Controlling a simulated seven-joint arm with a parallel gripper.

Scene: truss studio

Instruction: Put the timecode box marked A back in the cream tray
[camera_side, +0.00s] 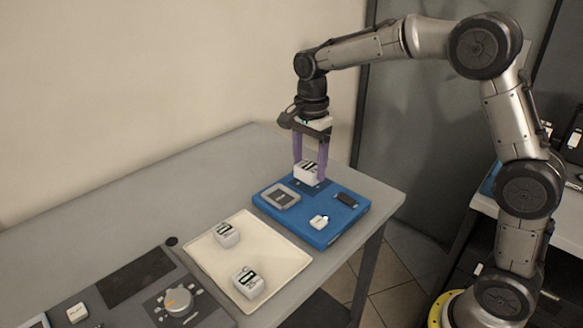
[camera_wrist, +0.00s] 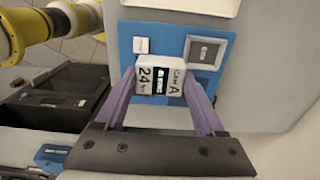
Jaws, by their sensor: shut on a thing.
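My gripper (camera_side: 309,170) has purple fingers and is shut on a white timecode box (camera_side: 306,173) over the far corner of a blue board. In the wrist view the box (camera_wrist: 160,80) sits between the fingers and reads "CAM A" and "24", with a small dark display. Whether it touches the board cannot be told. The cream tray (camera_side: 205,262) lies left of the board in the side view. It holds two similar white boxes, one toward the back (camera_side: 227,235) and one toward the front (camera_side: 248,282); their letters are too small to read. Its edge shows in the wrist view (camera_wrist: 190,5).
The blue board (camera_side: 268,206) carries a grey framed piece (camera_side: 281,196), a small white block (camera_side: 319,222) and a black piece (camera_side: 347,200). A control panel with a dial (camera_side: 179,302) lies left of the tray. The tray's middle is bare.

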